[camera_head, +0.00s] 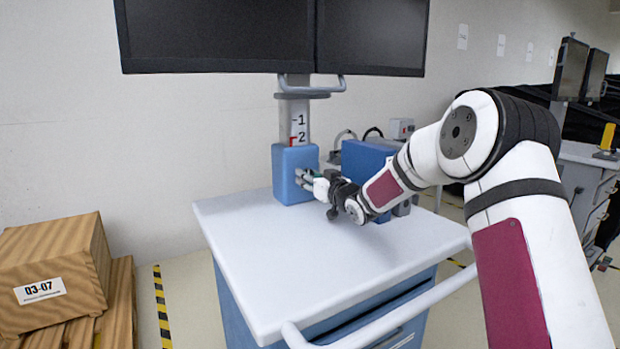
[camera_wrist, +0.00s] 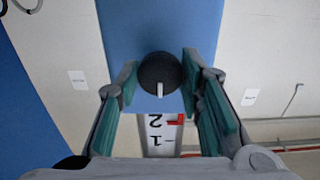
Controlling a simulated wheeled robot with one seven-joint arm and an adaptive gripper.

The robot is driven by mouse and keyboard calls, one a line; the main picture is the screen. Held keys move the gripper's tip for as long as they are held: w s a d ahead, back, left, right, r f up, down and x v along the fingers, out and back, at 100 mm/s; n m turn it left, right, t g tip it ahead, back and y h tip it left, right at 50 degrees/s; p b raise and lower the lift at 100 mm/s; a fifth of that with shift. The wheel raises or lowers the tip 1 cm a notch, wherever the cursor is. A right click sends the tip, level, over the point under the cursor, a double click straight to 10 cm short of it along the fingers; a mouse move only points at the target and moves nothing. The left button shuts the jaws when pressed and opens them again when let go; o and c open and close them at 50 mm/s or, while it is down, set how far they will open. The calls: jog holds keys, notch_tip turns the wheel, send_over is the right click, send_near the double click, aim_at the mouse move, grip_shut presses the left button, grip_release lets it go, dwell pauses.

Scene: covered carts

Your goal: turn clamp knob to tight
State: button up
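The clamp knob (camera_wrist: 158,73) is black and round with a white pointer line. It sits on the blue clamp block (camera_wrist: 124,40), and its line points down in the wrist view, toward the scale (camera_wrist: 160,135) marked 1 and 2, which appears upside down there. In the head view the blue block (camera_head: 292,160) is on the post below the monitors; the knob is not clear there. My gripper (camera_wrist: 160,78) is open, with one green-padded finger on each side of the knob. Gaps show between both fingers and the knob. In the head view my gripper (camera_head: 306,179) is at the block's right side.
The white cart top (camera_head: 300,245) is clear in front of the block. A blue box (camera_head: 367,163) stands right of the post, close to my arm. Two monitors (camera_head: 270,35) hang above. A cart handle (camera_head: 400,315) runs along the near edge.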

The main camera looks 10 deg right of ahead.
jog(key=o, duration=0.4)
jog(key=shift+f, duration=0.2)
jog(key=shift+r, duration=0.1)
jog(key=v, duration=1.2)
